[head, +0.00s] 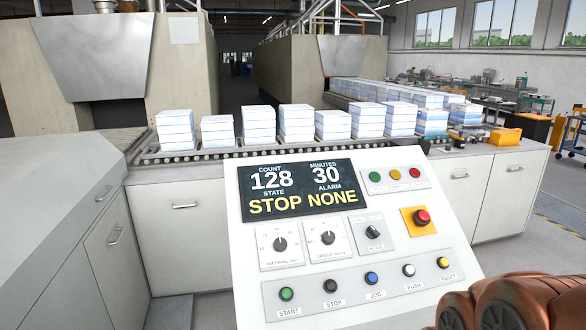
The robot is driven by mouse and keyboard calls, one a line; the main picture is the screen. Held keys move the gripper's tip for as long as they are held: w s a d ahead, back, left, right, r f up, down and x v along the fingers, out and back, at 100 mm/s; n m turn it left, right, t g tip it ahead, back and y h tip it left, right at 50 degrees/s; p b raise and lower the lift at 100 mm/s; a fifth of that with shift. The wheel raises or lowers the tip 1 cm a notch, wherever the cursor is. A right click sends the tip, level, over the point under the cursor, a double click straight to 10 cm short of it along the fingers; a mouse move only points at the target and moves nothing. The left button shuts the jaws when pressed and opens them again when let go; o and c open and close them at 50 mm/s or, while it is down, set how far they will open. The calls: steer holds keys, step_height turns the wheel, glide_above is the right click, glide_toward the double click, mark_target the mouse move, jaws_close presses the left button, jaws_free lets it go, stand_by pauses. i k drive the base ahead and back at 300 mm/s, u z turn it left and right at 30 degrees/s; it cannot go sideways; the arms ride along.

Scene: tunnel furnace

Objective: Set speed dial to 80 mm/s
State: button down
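The speed dial (328,238) is a black round knob on a white square plate on the sloped control panel (243,309). It stands between the interval dial (280,244) on its left and a black selector switch (373,232) on its right. The scale numbers and exact pointer setting are too small to read. The display (297,189) above shows count 128, minutes 30, state STOP and alarm NONE. Brown, rounded parts that look like my arm show at the lower right, apart from the dial. My gripper's fingers are not in view.
A row of buttons (372,279) runs along the panel's lower edge. A red emergency button (421,217) on yellow sits right of the selector. Indicator lamps (395,174) are above it. Stacks of white blocks (296,124) stand on the roller conveyor (205,152) behind.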

mark_target(328, 237)
steer(key=z, duration=0.2)
steer(key=k, duration=0.35)
steer(key=u, duration=1.15)
steer(key=i, duration=0.8)
steer(key=u, duration=0.15)
